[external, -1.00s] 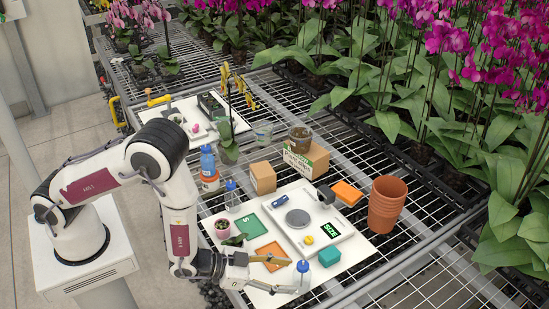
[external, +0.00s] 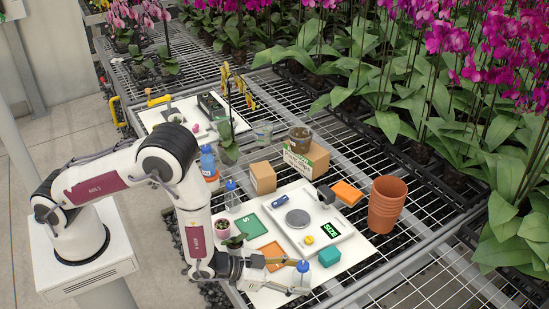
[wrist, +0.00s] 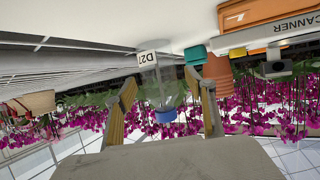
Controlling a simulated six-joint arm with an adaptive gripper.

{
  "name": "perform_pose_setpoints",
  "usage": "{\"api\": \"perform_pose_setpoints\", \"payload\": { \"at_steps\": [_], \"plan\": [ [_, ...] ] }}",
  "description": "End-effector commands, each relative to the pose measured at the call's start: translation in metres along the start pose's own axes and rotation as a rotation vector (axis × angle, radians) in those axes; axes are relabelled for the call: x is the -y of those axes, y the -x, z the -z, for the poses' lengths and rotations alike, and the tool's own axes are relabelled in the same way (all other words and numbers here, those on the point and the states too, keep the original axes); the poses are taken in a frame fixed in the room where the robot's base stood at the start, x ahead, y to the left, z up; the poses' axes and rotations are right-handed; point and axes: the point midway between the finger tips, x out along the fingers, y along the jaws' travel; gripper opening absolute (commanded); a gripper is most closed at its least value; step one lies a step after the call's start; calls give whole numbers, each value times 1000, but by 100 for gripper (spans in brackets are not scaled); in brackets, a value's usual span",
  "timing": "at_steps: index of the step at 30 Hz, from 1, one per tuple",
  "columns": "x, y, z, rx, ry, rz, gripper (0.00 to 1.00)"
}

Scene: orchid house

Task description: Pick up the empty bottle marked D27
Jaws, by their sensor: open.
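The clear bottle with a blue cap (external: 303,267) stands upright at the front edge of the white board. In the wrist view, which is upside down, its label (wrist: 147,58) reads "D2" with the last character cut off or unclear, and its blue cap (wrist: 165,116) points downward. The bottle looks empty and see-through. My gripper (external: 291,276) is open, low and level beside the bottle. In the wrist view the fingers (wrist: 163,85) spread on either side of the bottle, with no visible contact. I cannot tell exactly how deep it sits between them.
A teal box (external: 329,256) stands close on the bottle's right. An orange card (external: 271,253) lies behind my gripper. Open mesh bench lies to the right.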

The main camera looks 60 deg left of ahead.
Motion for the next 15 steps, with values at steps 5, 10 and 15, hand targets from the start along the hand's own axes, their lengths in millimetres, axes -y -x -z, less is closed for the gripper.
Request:
{"api": "perform_pose_setpoints", "payload": {
  "at_steps": [5, 10, 15],
  "plan": [
    [0, -12, -1, 2, 1, 0, 55],
    [0, -15, 0, 2, 1, 0, 55],
    [0, -15, 0, 2, 0, 0, 55]
  ]
}}
